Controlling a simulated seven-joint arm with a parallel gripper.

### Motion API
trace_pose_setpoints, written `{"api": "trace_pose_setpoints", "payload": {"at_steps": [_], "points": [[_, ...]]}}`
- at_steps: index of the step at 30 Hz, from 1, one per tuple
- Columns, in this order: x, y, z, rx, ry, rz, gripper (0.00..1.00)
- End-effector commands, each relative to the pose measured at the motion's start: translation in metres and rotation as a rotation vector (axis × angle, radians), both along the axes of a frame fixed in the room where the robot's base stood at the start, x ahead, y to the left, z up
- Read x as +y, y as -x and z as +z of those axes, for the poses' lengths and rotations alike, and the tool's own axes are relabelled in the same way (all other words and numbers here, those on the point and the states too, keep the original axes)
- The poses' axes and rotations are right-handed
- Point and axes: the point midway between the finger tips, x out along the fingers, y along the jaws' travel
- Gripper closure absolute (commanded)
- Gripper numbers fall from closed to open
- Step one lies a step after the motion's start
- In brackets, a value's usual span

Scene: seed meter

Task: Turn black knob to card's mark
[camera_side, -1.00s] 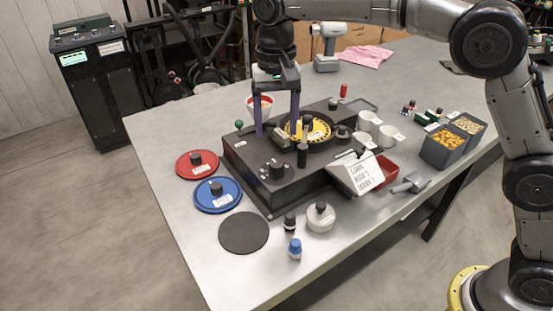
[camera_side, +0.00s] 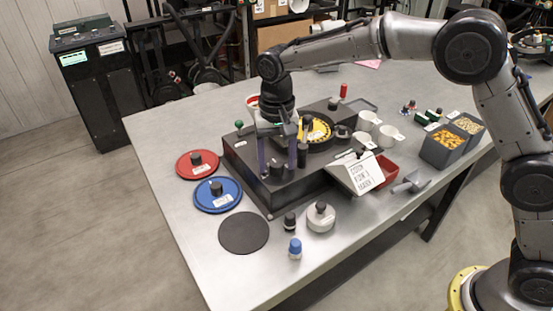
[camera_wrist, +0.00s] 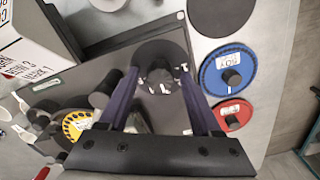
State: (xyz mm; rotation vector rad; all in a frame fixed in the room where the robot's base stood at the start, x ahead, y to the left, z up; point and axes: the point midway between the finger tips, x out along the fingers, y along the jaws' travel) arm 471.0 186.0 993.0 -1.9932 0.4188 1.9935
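The black knob (camera_wrist: 160,82) sits on a round dark dial with pale marks (camera_wrist: 155,52) on the black seed meter housing (camera_side: 250,174). In the wrist view the knob lies between the fingers of my gripper (camera_wrist: 158,72). My gripper (camera_side: 277,172) is open and lowered over the knob, which it largely hides in the side view. I cannot tell whether the fingers touch it. The white card (camera_side: 364,174) leans on a stand at the housing's right.
Red (camera_side: 184,166) and blue (camera_side: 207,203) discs lie left, a dark disc (camera_side: 243,233) in front. White cups (camera_side: 388,136), a red tray (camera_side: 387,168) and grain bins (camera_side: 443,148) are right.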

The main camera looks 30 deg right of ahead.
Motion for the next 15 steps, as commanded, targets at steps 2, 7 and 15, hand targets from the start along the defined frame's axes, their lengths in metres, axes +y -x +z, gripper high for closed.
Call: {"api": "trace_pose_setpoints", "payload": {"at_steps": [2, 7, 15], "points": [[0.0, 0.0, 0.0001, 0.0, 0.0, 0.0, 0.51], [0.0, -0.0001, 0.0003, 0.0, 0.0, 0.0, 0.82], [-0.0001, -0.0001, 0.0005, 0.0, 0.0, 0.001, 1.0]]}}
